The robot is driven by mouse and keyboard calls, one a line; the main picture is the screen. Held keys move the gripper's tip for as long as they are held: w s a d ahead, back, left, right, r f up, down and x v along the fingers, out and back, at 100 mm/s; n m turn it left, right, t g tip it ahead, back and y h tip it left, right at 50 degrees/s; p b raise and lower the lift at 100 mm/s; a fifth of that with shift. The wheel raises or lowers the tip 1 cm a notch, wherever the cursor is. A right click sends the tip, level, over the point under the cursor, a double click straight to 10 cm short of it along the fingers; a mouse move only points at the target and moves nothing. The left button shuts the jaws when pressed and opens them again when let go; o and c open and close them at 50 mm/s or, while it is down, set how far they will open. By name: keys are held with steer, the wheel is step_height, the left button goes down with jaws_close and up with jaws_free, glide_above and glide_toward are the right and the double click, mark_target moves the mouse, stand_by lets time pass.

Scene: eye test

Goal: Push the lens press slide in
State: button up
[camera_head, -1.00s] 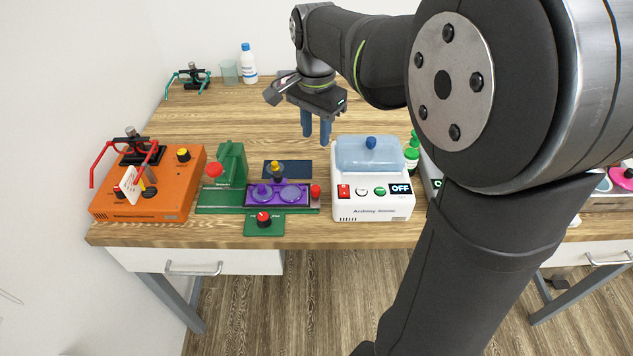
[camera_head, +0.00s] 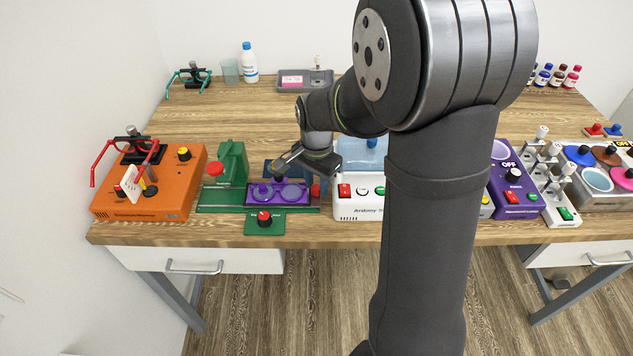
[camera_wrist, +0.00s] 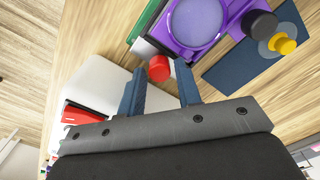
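The lens press is a green frame (camera_head: 233,160) with a red round knob (camera_head: 214,168) on its upright. Its purple slide (camera_head: 250,199) carries two round lens seats and sits on the green base, to the right of the upright. A red knob (camera_head: 316,190) is at the slide's right end. In the wrist view, the purple slide (camera_wrist: 217,40) is at the top and the red knob (camera_wrist: 159,69) shows between the fingertips. My gripper (camera_wrist: 161,75) is open, its blue fingers apart; I cannot tell whether either touches the knob.
A white box (camera_head: 358,208) with switches stands close right of the press. A green plate with a red-topped knob (camera_head: 264,218) lies in front. A dark blue plate (camera_wrist: 240,70) with a yellow knob lies behind. An orange device (camera_head: 180,195) stands left. The wood behind the press is mostly clear.

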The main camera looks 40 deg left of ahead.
mark_target(280, 191)
steer(key=shift+c, duration=0.2)
jaws_close()
steer(key=s+a, duration=0.6)
steer(key=shift+s+a, duration=0.2)
steer(key=shift+o, duration=0.2)
jaws_free()
step_height(280, 191, up, 17)
steer(key=shift+r, duration=0.2)
